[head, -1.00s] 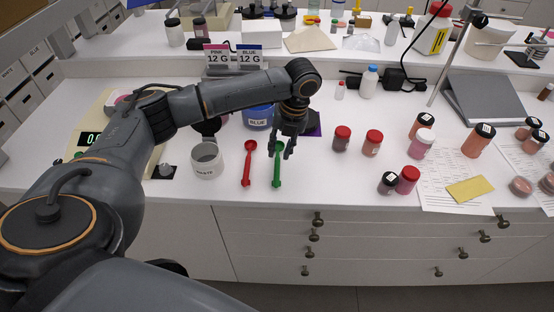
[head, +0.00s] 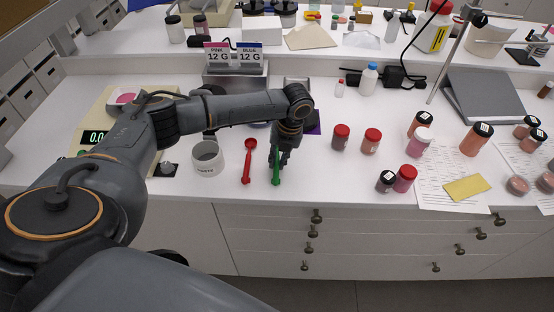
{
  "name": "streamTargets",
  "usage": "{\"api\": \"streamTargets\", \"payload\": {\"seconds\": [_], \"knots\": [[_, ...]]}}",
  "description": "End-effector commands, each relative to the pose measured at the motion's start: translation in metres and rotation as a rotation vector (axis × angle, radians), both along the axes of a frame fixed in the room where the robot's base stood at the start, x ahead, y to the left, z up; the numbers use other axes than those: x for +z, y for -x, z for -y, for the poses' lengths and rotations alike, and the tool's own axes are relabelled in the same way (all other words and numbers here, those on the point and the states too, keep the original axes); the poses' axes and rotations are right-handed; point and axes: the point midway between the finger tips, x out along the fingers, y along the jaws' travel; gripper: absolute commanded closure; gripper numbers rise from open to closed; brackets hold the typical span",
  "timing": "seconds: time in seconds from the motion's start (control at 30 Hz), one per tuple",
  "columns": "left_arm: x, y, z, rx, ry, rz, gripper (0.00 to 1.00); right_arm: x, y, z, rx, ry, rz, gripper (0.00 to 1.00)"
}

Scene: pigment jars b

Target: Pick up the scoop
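A green scoop (head: 277,174) lies on the white counter in the head view, its handle pointing toward the front edge. A red scoop (head: 247,162) lies to its left, roughly parallel. My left gripper (head: 280,160) points down over the green scoop, with its fingers at the scoop's upper part and hiding its bowl. Whether the fingers are spread around the scoop or closed on it cannot be told. My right gripper is not in view.
A white waste cup (head: 207,161) stands left of the red scoop. Red-capped jars (head: 341,137) stand to the right. A scale (head: 97,138) is at the left, partly behind my arm. The counter between the green scoop and the front jars (head: 386,181) is clear.

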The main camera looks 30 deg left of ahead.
Motion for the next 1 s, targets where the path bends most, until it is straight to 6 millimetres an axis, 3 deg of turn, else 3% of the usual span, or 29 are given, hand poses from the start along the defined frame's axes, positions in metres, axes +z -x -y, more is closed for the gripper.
{"api": "streamTargets", "payload": {"seconds": [0.37, 0.57, 0.73, 1.0], "knots": [[0.001, 0.000, 0.000, 0.000, 0.000, 0.000, 1.00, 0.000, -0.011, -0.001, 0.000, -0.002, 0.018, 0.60], [0.012, -0.001, 0.000, -0.001, 0.001, 0.002, 1.00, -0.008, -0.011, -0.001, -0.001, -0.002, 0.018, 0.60], [0.039, 0.006, 0.003, -0.001, 0.002, 0.002, 1.00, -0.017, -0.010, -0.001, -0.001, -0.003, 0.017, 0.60], [0.093, 0.055, 0.021, -0.005, 0.001, 0.003, 1.00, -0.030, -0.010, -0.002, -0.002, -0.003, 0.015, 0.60]]}}
